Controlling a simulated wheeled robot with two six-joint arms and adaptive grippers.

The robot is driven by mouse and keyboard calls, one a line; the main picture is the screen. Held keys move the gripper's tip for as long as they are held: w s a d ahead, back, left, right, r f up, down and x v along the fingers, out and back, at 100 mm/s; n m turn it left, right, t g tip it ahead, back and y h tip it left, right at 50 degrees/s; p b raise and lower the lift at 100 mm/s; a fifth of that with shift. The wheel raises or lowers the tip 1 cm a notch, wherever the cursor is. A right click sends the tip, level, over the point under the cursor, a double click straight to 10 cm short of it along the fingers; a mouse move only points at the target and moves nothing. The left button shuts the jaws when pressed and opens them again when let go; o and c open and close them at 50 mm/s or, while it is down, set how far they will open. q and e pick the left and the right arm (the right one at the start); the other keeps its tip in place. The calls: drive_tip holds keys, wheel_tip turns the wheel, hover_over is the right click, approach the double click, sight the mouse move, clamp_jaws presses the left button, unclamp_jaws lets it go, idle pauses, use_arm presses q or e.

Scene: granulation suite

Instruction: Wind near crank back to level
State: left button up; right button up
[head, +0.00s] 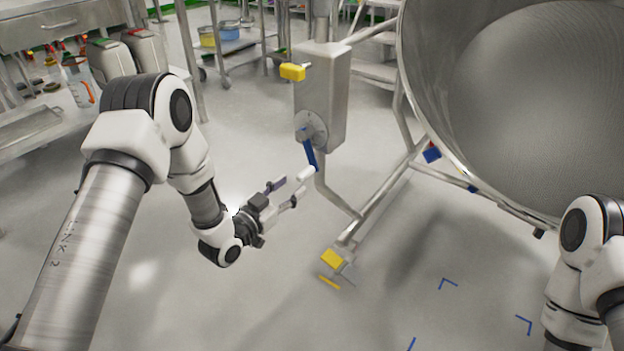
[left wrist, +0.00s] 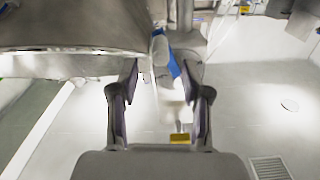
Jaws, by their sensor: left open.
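The near crank has a blue arm (head: 309,150) that hangs down and slightly right from a round hub (head: 311,126) on a grey gearbox (head: 322,95). A white handle (head: 306,173) sits at its lower end. My left gripper (head: 288,190) is open and empty, its fingers pointing at the handle from the lower left. In the left wrist view, the white handle (left wrist: 159,48) and blue arm (left wrist: 174,66) show between and beyond the open fingertips (left wrist: 160,75). I cannot tell whether the fingers touch the handle. My right gripper is out of view.
A large steel vessel (head: 420,75) on a tubular frame (head: 385,190) fills the upper right, its wide mouth facing me. A yellow knob (head: 292,72) sticks out of the gearbox. A yellow foot (head: 333,258) stands on the floor. Floor below the gripper is clear.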

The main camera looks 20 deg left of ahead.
sight(313, 168)
use_arm(q)
drive_tip(key=b+x, duration=0.2)
drive_tip(key=x, duration=0.5)
drive_tip(key=shift+w+f, duration=0.1)
clamp_jaws()
